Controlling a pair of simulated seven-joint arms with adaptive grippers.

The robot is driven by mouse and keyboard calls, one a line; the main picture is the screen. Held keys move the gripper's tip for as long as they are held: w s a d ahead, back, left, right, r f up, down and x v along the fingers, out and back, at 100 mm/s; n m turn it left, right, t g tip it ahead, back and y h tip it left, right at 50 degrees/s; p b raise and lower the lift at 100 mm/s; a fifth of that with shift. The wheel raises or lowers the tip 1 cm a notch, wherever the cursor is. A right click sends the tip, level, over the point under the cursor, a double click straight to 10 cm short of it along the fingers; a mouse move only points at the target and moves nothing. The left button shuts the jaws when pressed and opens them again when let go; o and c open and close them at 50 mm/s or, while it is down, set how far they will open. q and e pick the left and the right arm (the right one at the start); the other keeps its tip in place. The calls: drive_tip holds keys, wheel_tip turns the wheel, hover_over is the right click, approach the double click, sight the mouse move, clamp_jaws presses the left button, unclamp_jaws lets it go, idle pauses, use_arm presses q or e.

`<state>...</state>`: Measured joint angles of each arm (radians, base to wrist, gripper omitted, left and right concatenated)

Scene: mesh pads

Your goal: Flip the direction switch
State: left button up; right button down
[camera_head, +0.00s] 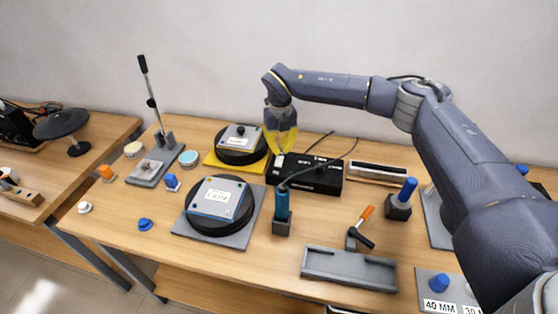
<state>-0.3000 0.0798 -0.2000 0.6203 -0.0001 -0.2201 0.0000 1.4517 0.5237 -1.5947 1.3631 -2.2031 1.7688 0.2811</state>
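A black control box (316,183) stands near the back middle of the table, with small white marks on its top and a cable rising from it. The direction switch cannot be made out at this size; it may be on this box. My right gripper (280,150), with yellowish fingers, points down at the left end of the box. Its fingertips are at or just above the box's top. Whether they touch anything, or how far apart they are, cannot be told. My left gripper is not in view.
A black disc on a yellow pad (217,163) sits close left of the gripper, and another disc on a grey mat (239,239) is nearer. A blue-handled tool in a holder (282,223) stands in front of the box. A grey tray (348,269) lies at the front.

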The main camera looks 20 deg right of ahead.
sight(280, 157)
drive_tip(key=shift+f, duration=2)
idle(1.2)
drive_tip(key=shift+r, duration=3.55)
drive_tip(key=shift+f, duration=0.1)
